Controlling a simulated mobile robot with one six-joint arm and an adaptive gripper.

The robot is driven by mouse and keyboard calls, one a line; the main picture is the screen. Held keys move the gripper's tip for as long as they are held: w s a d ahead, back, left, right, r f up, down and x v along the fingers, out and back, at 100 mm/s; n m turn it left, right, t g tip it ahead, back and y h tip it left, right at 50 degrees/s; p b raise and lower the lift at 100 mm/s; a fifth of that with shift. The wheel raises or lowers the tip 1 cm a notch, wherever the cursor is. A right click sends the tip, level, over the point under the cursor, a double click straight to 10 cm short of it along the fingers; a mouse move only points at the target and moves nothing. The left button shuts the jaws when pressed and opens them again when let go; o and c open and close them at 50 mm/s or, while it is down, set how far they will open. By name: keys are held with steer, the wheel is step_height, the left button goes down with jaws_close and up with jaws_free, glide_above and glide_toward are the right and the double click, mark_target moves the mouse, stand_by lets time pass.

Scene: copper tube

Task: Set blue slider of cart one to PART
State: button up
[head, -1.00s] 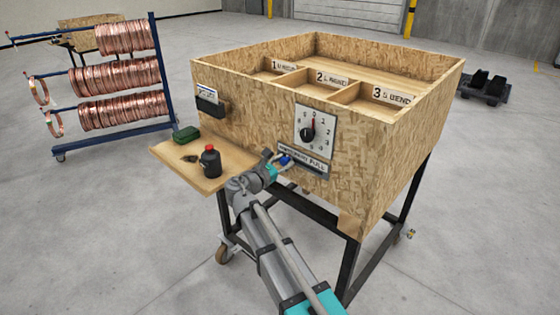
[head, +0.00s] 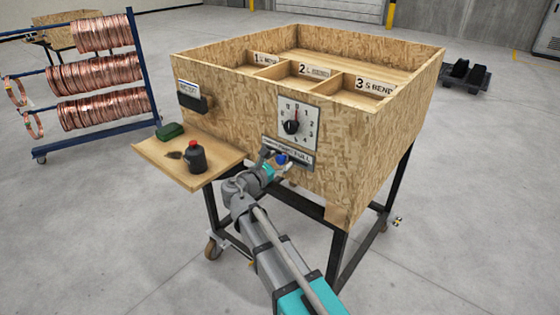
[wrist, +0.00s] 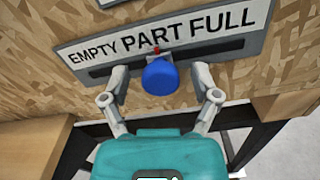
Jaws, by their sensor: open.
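The blue slider (wrist: 160,76) is a round knob with a small red pointer, on a dark slot below a label plate (wrist: 165,38) reading EMPTY PART FULL. In the wrist view the pointer stands under the word PART, near its middle. The plate is on the front of the wooden cart (head: 230,112). My gripper (wrist: 164,92) is open, with one finger on each side of the knob. I cannot tell if either finger touches it. In the head view the slider (head: 281,159) shows at my gripper's tip, and my arm partly hides the plate.
A dial (head: 298,122) sits above the plate. A side shelf (head: 222,158) at left holds a dark bottle (head: 194,159) with a red cap and a green box (head: 170,131). A copper coil rack (head: 143,75) stands at far left.

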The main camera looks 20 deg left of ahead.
steer(key=shift+s, duration=0.1)
steer(key=v, duration=1.1)
steer(key=shift+s+a, duration=0.2)
steer(key=shift+s, duration=0.15)
stand_by(0.4)
steer(key=shift+f, duration=0.1)
